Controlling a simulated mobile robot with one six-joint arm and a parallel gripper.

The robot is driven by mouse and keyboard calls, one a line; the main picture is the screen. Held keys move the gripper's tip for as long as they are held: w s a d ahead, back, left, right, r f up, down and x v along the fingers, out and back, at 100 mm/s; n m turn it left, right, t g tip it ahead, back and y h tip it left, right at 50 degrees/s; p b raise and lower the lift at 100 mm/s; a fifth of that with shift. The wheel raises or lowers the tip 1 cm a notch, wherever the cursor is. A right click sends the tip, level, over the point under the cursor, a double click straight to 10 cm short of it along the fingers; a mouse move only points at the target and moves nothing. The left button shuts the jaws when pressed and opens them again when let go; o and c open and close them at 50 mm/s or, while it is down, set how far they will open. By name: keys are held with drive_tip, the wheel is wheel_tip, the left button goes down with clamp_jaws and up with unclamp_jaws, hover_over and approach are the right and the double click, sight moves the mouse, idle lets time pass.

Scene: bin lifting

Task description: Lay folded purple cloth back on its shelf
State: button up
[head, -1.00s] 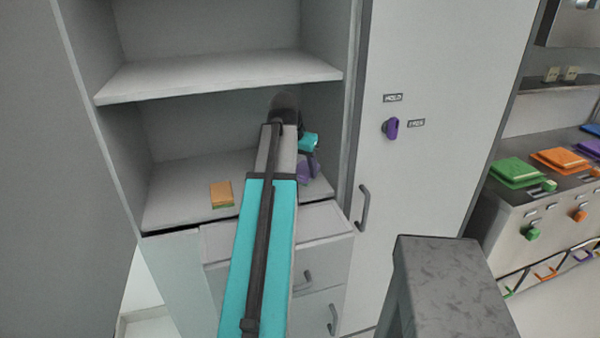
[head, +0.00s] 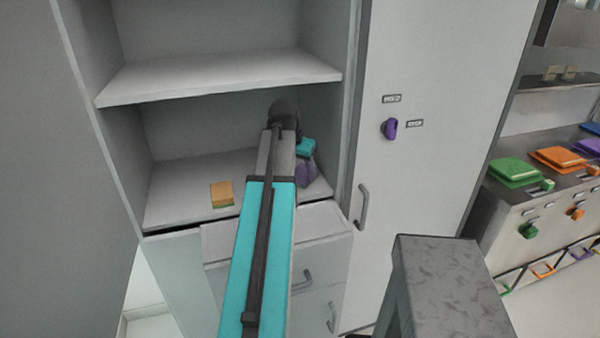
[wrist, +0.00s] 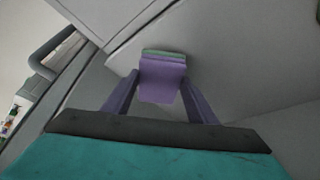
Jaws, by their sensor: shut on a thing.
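The folded purple cloth (wrist: 161,82) sits between the two purple fingers of my gripper (wrist: 162,90) in the wrist view, with a green strip along its far edge. My gripper is shut on it. In the head view, my gripper (head: 305,174) is inside the open cabinet, over the right part of the lower shelf (head: 180,180). My own arm hides part of it there, and I cannot tell whether the cloth touches the shelf.
An orange and green sponge-like block (head: 221,193) lies on the lower shelf, left of my arm. An upper shelf board (head: 215,75) is above. A closed door (head: 440,130) with a purple knob (head: 390,129) stands to the right. The shelf's left part is clear.

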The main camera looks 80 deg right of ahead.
sight(299, 175)
drive_tip(key=shift+f, duration=0.7)
drive_tip(key=o, duration=0.9)
drive_tip(key=shift+f, duration=0.1)
drive_tip(key=shift+r, duration=0.2)
drive_tip(key=shift+b+v, duration=0.3)
drive_tip(key=shift+v, duration=1)
drive_tip(key=shift+a+b+v, duration=0.2)
drive_tip(key=shift+b+v, duration=0.15)
drive_tip(key=shift+v, duration=0.85)
drive_tip(key=shift+w+a+f+b, duration=0.1)
drive_tip(key=shift+w+a+b, duration=0.45)
drive_tip(key=shift+a, duration=1.25)
drive_tip(key=shift+w+a+r+b, duration=0.1)
drive_tip(key=shift+w+a+b, duration=0.2)
drive_tip(key=shift+w+a, duration=1.05)
drive_tip(key=shift+w+a+f+b, duration=0.15)
drive_tip(key=shift+a+b, duration=0.25)
drive_tip(key=shift+a, duration=1.9)
